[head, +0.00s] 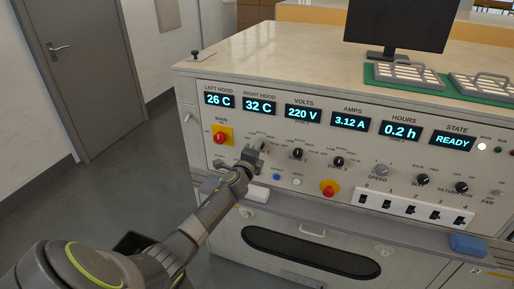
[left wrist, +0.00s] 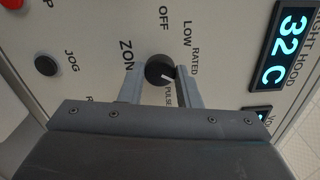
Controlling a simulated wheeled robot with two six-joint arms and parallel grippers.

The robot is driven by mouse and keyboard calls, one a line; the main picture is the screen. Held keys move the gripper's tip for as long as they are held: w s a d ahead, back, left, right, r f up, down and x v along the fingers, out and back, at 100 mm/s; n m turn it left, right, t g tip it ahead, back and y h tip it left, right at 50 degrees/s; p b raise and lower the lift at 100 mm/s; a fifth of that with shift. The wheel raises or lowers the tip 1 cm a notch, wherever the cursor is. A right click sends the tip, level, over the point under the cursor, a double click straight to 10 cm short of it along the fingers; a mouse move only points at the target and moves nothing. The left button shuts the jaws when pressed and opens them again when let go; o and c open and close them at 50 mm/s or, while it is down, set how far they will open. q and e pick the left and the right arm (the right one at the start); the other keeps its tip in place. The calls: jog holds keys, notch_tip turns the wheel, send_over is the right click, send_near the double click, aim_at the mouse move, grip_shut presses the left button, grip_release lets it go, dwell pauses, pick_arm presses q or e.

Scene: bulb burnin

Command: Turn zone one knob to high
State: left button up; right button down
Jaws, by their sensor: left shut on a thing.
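The zone knob (left wrist: 158,69), black and round with a white pointer line, sits between the fingers of my left gripper (left wrist: 160,72) in the left wrist view. The gripper is shut on the knob. Labels around it read OFF, LOW, RATED and PULSE; I read no HIGH. The white line slants towards the PULSE side. The zone number is hidden. In the head view my left gripper (head: 252,156) is against the panel right of the red main switch (head: 220,137), and it hides this knob. My right gripper is not in view.
Two more zone knobs (head: 297,153) (head: 339,162) are to the right on the panel. A row of rocker switches (head: 411,210) is at the lower right.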

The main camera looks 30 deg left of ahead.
pick_arm(q)
jog(key=shift+m, duration=0.6)
jog(key=o, duration=1)
jog(key=shift+s, duration=0.1)
jog(key=p+v, duration=0.1)
jog(key=v, duration=1.6)
jog(key=shift+s+f, duration=0.1)
jog(key=shift+s, duration=0.05)
